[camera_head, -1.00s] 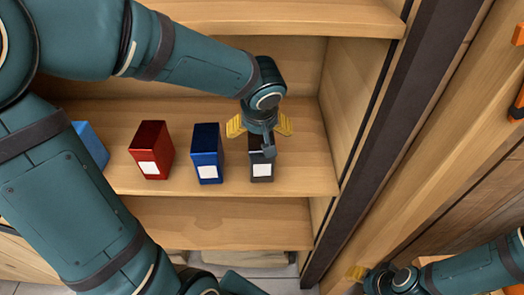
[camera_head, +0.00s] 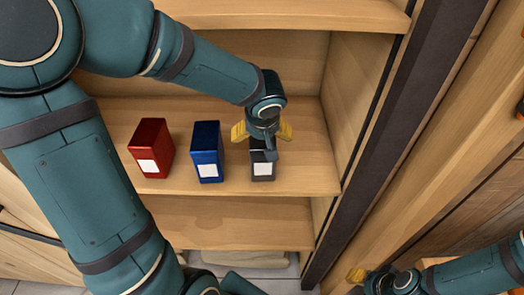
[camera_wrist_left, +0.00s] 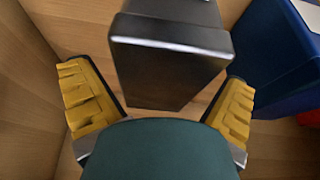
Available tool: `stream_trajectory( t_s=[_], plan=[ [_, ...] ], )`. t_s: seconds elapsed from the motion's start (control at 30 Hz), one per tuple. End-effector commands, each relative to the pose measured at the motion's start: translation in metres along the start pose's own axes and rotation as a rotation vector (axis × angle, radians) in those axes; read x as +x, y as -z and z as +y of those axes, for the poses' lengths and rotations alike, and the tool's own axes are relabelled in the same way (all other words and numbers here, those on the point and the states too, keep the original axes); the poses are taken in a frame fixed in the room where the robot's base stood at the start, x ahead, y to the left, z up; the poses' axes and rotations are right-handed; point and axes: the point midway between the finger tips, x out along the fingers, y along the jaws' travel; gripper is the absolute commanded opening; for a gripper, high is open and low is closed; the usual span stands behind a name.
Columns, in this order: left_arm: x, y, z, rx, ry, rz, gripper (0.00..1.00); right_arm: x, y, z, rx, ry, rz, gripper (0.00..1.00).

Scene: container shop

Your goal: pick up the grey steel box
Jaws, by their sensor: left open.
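The grey steel box (camera_head: 263,172) is dark grey with a white label and stands on the middle shelf, at the right end of a row. My left gripper (camera_head: 262,132) is over it, and the wrist hides the box's upper part in the head view. In the left wrist view the box (camera_wrist_left: 170,60) stands between and beyond the two yellow fingers of the open left gripper (camera_wrist_left: 160,108), with gaps on both sides. My right gripper (camera_head: 356,274) shows only in part at the bottom right; its opening cannot be made out.
A blue box (camera_head: 207,150) stands close to the left of the grey box and also shows at the right of the left wrist view (camera_wrist_left: 275,60). A red box (camera_head: 152,145) is further left. The cabinet's side wall (camera_head: 352,95) is to the right, with bare shelf (camera_head: 308,170) between.

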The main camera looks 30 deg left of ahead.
Motion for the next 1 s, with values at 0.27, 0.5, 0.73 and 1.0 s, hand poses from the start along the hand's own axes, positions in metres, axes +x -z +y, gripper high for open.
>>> stream_trajectory(
  t_s=[0.27, 0.5, 0.73, 1.0],
  plan=[
    [0.0019, -0.0006, -0.0001, 0.0, 0.0, 0.001, 1.0, 0.0042, -0.0003, 0.0016, 0.0, 0.0, 0.0, 0.47],
    [0.0032, -0.0011, -0.0002, 0.001, 0.001, 0.0, 1.0, 0.0072, -0.0006, 0.0027, 0.0, 0.0, 0.0, 0.47],
    [0.0039, -0.0016, -0.0002, 0.0, 0.0, 0.0, 1.0, 0.0095, -0.0008, 0.0036, 0.0, 0.0, 0.0, 0.47],
    [0.0035, -0.0015, -0.0001, 0.0, 0.0, 0.0, 0.93, 0.0093, -0.0008, 0.0035, 0.0, 0.0, 0.0, 0.47]
  ],
)
